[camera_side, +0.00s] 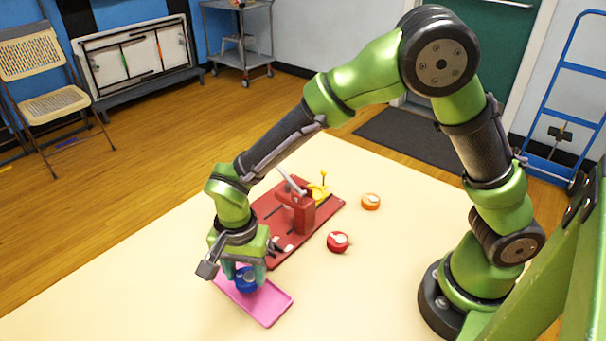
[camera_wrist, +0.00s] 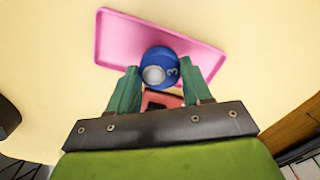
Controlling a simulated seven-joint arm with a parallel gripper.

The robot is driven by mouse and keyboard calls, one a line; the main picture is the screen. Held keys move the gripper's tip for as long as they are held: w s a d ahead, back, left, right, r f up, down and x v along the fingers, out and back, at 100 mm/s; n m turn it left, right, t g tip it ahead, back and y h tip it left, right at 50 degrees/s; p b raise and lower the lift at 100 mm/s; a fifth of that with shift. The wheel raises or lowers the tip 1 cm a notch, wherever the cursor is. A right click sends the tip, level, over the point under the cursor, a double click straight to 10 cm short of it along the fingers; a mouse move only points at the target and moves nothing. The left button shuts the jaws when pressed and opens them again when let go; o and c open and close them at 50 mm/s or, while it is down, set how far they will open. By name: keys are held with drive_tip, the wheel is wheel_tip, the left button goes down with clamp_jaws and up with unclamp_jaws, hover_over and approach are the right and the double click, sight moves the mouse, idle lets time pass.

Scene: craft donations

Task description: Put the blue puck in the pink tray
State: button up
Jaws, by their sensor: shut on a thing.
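The blue puck (camera_side: 246,280) is held between the fingers of my gripper (camera_side: 242,278) in the side view. In the wrist view the puck (camera_wrist: 160,69), with a pale round patch and a "3" on it, sits between the green fingertips of my gripper (camera_wrist: 160,80). The pink tray (camera_side: 268,307) lies flat on the table, and the puck appears over its far end. In the wrist view the tray (camera_wrist: 117,40) extends beyond and to both sides of the puck. I cannot tell whether the puck touches the tray floor.
A dark red board (camera_side: 327,207) with a red press-like device (camera_side: 297,212) and a yellow part (camera_side: 319,192) stands just behind my gripper. A red puck (camera_side: 338,241) and an orange puck (camera_side: 371,201) lie to the right. The table (camera_side: 345,300) is clear at the front right.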

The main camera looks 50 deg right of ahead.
drive_tip(key=shift+f, duration=0.2)
drive_tip(key=shift+f, duration=0.7)
drive_tip(key=o, duration=1)
drive_tip(key=shift+r, duration=0.15)
drive_tip(key=shift+r, duration=3.65)
